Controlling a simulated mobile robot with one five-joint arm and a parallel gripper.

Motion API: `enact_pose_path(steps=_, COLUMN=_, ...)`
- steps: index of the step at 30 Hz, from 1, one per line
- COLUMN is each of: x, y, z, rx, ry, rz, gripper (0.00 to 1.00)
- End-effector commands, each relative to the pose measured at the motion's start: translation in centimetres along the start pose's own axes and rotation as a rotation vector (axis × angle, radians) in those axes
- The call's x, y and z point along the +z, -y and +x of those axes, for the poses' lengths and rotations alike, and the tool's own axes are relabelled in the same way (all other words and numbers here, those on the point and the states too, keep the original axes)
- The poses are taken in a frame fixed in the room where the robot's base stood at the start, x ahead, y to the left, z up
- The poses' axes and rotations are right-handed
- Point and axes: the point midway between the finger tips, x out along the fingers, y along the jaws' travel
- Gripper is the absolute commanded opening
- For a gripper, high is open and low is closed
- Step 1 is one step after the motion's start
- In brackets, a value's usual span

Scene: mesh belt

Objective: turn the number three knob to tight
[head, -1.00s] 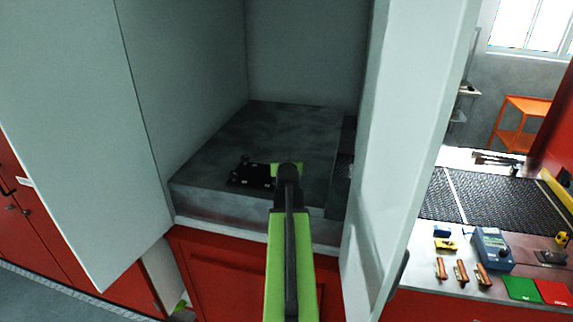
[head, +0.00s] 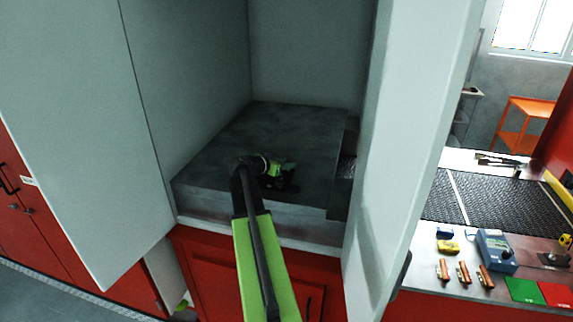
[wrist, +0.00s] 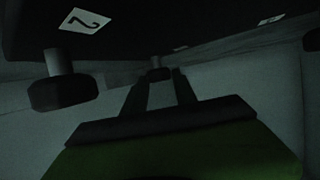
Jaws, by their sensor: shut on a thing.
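In the wrist view, several dark knobs stand on short stems along a dark panel (wrist: 180,22). A white label reading 2 (wrist: 86,20) shows beside the nearest knob (wrist: 62,94). My gripper (wrist: 161,76) has its two fingers on either side of a farther small knob (wrist: 155,62), shut on it. A smaller white label (wrist: 270,20) lies to the right, too small to read surely. Part of another knob (wrist: 313,40) shows at the right edge. In the head view, my gripper (head: 276,174) is low inside the grey cabinet; the knobs cannot be made out there.
A grey cabinet wall (head: 190,90) stands left of my arm and an open door panel (head: 405,150) stands right. Beyond it, a counter holds a mesh belt (head: 490,208), a blue box (head: 494,250) and green and red pads (head: 524,291).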

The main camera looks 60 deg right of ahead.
Motion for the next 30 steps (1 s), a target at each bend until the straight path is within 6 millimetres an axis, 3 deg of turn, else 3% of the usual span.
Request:
enact_pose_path(steps=21, x=0.31, y=0.0, z=-0.02, rx=0.073, ry=0.009, rz=0.033, gripper=0.0)
enact_pose_path(steps=22, x=0.31, y=0.0, z=-0.02, rx=0.073, ry=0.009, rz=0.033, gripper=0.35)
enact_pose_path(steps=27, x=0.24, y=0.03, z=-0.01, rx=0.072, ry=0.007, rz=0.032, gripper=0.55)
enact_pose_path(steps=30, x=0.19, y=0.05, z=-0.01, rx=0.071, ry=0.006, rz=0.031, gripper=0.55)
